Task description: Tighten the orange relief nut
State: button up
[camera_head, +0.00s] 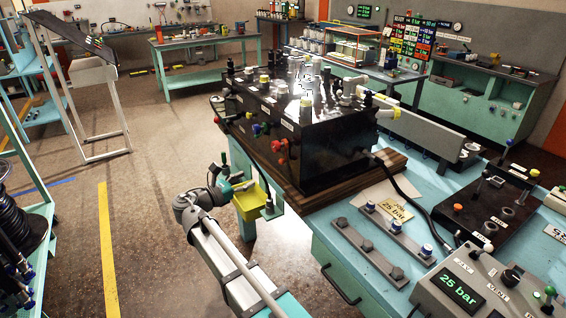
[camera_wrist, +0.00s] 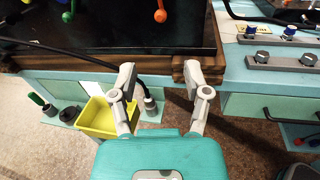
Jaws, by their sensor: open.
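The black hydraulic block (camera_head: 325,145) stands on a wooden board on the turquoise bench. Red-orange fittings (camera_head: 279,147) stick out of its side facing my arm. In the wrist view an orange part (camera_wrist: 160,14) shows at the top edge, partly cut off; I cannot tell for sure that it is the relief nut. My gripper (camera_wrist: 160,78) is open and empty, its fingers spread near the board's edge, apart from the orange part. In the head view my gripper (camera_head: 241,183) is small, low beside the block and near the yellow bin.
The yellow bin (camera_head: 250,201) hangs at the bench side and shows left of my fingers in the wrist view (camera_wrist: 98,118). A black hose (camera_head: 400,178) leaves the block.

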aim_at(280, 161)
jog(key=shift+w+d, duration=0.15)
jog(key=shift+d, duration=0.1)
jog(key=x, duration=1.3)
jog(key=shift+w+d, duration=0.25)
